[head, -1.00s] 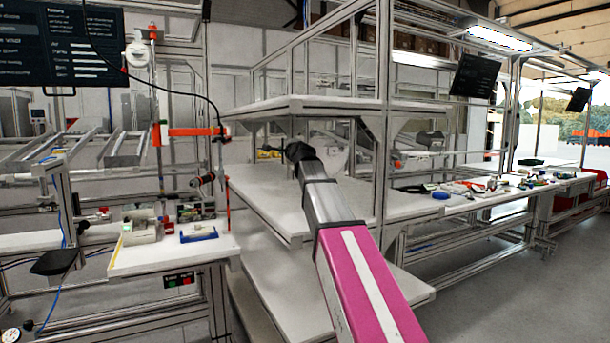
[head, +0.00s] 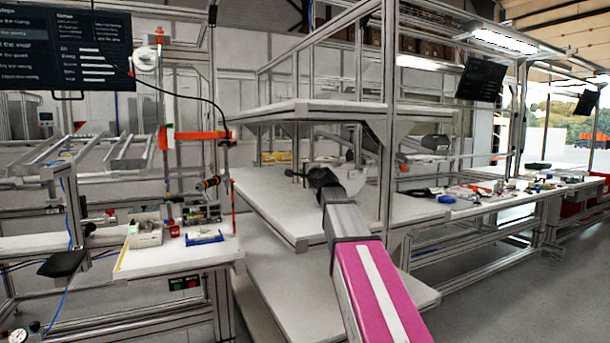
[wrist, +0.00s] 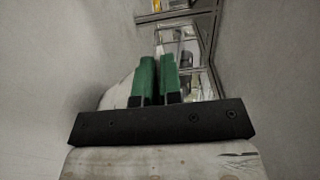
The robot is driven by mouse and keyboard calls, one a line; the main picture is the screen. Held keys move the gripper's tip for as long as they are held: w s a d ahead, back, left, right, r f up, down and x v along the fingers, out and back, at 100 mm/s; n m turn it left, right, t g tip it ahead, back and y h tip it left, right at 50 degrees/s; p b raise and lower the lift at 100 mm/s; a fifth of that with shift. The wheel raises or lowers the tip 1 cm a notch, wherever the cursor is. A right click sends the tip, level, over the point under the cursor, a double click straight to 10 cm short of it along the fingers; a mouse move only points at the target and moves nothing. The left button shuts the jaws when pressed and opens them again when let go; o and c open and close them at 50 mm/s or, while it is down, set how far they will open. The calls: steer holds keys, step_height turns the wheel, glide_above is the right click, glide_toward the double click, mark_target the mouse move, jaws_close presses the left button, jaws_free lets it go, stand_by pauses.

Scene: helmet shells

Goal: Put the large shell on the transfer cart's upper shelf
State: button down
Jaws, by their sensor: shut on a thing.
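My gripper (wrist: 158,62) shows two green fingers close together in the wrist view, shut on a pale thing, which I take to be the large shell (wrist: 117,97). Its pale edge shows left of the fingers; most of it is hidden. In the head view my arm reaches into the gap between a white upper shelf (head: 310,108) and a lower white shelf (head: 265,205) of an aluminium frame. A greyish-white form (head: 351,178) shows beside my dark wrist, possibly the shell. I cannot tell whether it touches the shelf.
A frame post (head: 387,150) stands close right of my arm. A workbench (head: 185,255) with a small box (head: 145,234) and a blue tray (head: 205,237) is at left. A long bench (head: 425,208) with several tools runs right. The lower shelf's front is clear.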

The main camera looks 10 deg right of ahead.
steer(key=c, duration=1.3)
jaws_free()
steer(key=shift+f, duration=0.1)
steer(key=shift+s, duration=0.15)
steer(key=v, duration=1.1)
steer(key=shift+s+d, duration=0.2)
steer(key=shift+s, duration=0.15)
